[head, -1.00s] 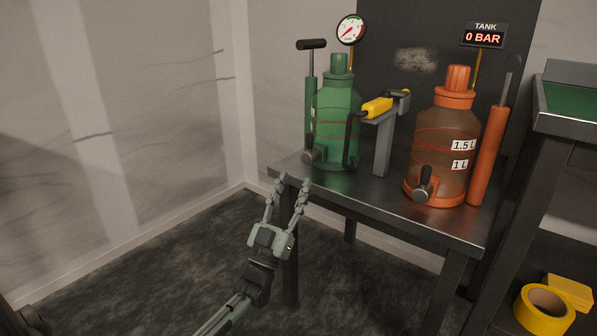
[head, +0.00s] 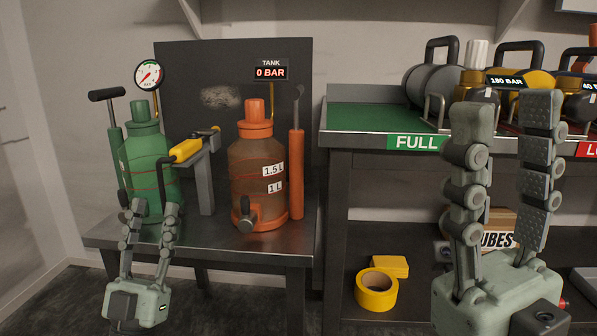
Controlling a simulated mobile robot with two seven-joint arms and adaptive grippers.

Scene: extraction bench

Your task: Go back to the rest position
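My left gripper (head: 151,222) is open and empty, fingers up, in front of the left part of the metal bench (head: 275,243) and overlapping the green tank's base in the picture. My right gripper (head: 506,115) is large and close at the right, open and empty, fingers up, in front of the shelf unit. The green tank (head: 147,155) with its pump stands on the bench at the left. The orange tank (head: 257,165) stands to its right, marked 1.5 L and 1 L. Both grippers appear apart from everything.
A gauge (head: 149,75) and a "0 BAR" display (head: 270,70) are above the tanks. A yellow-handled tool (head: 188,149) sits on a grey post. Yellow tape (head: 376,289) is on the lower shelf. Floor shows at lower left.

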